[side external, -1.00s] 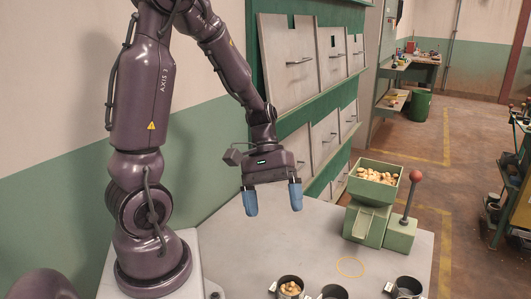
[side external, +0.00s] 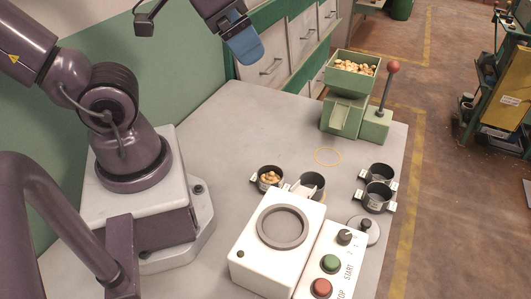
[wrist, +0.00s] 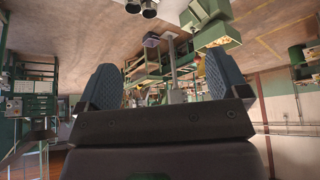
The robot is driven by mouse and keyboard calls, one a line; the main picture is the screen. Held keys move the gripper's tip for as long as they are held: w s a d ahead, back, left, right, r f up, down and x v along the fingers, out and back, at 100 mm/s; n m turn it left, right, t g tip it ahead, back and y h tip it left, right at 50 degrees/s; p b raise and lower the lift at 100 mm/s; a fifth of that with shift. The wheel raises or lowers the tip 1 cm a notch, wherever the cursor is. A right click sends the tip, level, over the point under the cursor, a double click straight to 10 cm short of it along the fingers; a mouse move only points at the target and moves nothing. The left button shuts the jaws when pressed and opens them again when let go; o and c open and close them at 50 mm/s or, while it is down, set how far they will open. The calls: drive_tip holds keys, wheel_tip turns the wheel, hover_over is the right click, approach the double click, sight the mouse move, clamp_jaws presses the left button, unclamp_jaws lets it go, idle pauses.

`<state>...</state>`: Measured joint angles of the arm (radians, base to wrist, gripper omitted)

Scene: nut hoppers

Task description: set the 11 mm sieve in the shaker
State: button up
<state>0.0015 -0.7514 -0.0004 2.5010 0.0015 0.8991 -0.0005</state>
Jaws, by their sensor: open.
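The shaker (side external: 252,256) is a white box with a grey ring (side external: 283,246) around a round opening on top, at the bottom centre of the side view. Dark round pans with pale tags stand behind it: one (side external: 260,187) with nuts, one (side external: 318,194) partly behind the shaker, and two at the right, a far one (side external: 380,168) and a near one (side external: 377,204). The tags are too small to read, so I cannot tell which is the 11 mm sieve. My gripper (wrist: 160,86) is open and empty. One blue finger (side external: 244,46) shows high at the top of the side view, away from the pans.
A control panel (side external: 340,262) with a knob, a green and a red button adjoins the shaker. A green hopper (side external: 341,84) of nuts with a red-balled lever (side external: 392,68) stands at the back. A grey disc with a black knob (side external: 366,223) lies right. The table's middle left is clear.

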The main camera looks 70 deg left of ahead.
drive_tip(key=n+g, duration=0.6)
drive_tip(key=n, duration=1.4)
hover_over(270, 175)
drive_tip(key=d, duration=0.2)
wheel_tip(270, 175, down, 21)
drive_tip(key=shift+s+d+f, duration=0.1)
drive_tip(key=shift+s+f, duration=0.05)
drive_tip(key=shift+f, duration=1.95)
drive_tip(key=shift+s+f, duration=0.15)
drive_tip(key=shift+f, duration=1.95)
drive_tip(key=shift+s+d+f, duration=0.1)
drive_tip(key=shift+s+f, duration=0.05)
drive_tip(key=shift+f, duration=1.95)
